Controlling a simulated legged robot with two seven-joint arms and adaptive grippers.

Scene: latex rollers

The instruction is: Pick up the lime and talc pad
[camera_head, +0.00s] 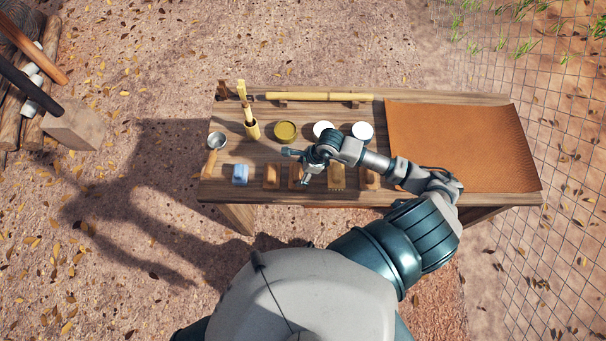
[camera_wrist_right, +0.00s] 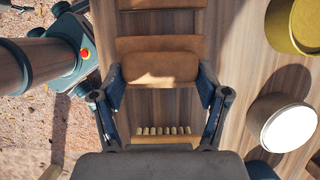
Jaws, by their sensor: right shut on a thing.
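A tan-brown pad (camera_wrist_right: 158,66) sits between the fingertips of my right gripper (camera_wrist_right: 161,88) in the right wrist view. The fingers press on its two ends, so the gripper is shut on it. I take it to be the lime and talc pad, but I see no label. In the head view my right gripper (camera_head: 301,174) is over the front row of pads, with the held pad partly hidden below it. I cannot tell whether the pad is clear of the table. My left gripper is not in view.
The wooden table (camera_head: 228,112) carries a mustard bowl (camera_head: 286,131), white-topped jars (camera_head: 362,131), a bamboo holder (camera_head: 252,129), a metal cup (camera_head: 217,141) and a blue-white block (camera_head: 240,174). Other brown pads (camera_head: 271,176) lie close by. A leather sheet (camera_head: 460,145) covers the right side.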

